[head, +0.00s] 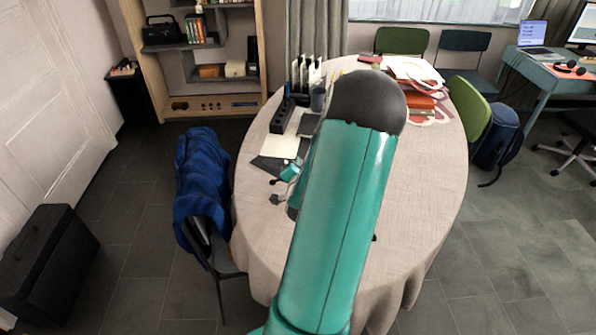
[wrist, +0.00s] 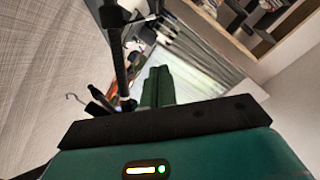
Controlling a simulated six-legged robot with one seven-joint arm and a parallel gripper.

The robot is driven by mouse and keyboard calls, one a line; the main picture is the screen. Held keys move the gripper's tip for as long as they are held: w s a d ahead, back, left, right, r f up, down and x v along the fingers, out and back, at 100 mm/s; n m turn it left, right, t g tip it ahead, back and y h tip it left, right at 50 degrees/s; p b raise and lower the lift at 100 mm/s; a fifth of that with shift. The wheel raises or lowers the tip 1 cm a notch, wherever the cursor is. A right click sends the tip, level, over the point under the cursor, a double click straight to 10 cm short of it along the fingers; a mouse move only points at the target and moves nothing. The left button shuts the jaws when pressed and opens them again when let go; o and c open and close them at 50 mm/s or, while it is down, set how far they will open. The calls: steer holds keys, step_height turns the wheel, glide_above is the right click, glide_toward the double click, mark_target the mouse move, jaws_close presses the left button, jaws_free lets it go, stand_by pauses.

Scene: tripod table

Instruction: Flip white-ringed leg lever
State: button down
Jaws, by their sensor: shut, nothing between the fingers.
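In the wrist view a dark upright post with a thicker block, seemingly part of the tripod (wrist: 119,62), stands just left of my gripper (wrist: 157,84). My gripper's green fingers are together, with nothing visible between them. A small gap seems to lie between fingers and post, but touching cannot be ruled out. A pale band shows near the top edge beside the post; I cannot tell whether it is the white ring. The white-ringed lever cannot be made out. In the head view my teal arm hides most of the tripod and the gripper's tips.
The oval table (head: 425,190) has a beige cloth. Papers (head: 280,146), a dark organiser (head: 282,115) and a stack of books and folders (head: 415,80) lie on it. A chair with a blue jacket (head: 202,180) stands at the left. The table's right front is mostly clear.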

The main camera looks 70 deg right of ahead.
steer(key=w+d+f, duration=0.2)
steer(key=w+f, duration=0.1)
steer(key=w, duration=0.1)
steer(key=shift+w+d+f, duration=0.15)
steer(key=shift+d+f, duration=0.1)
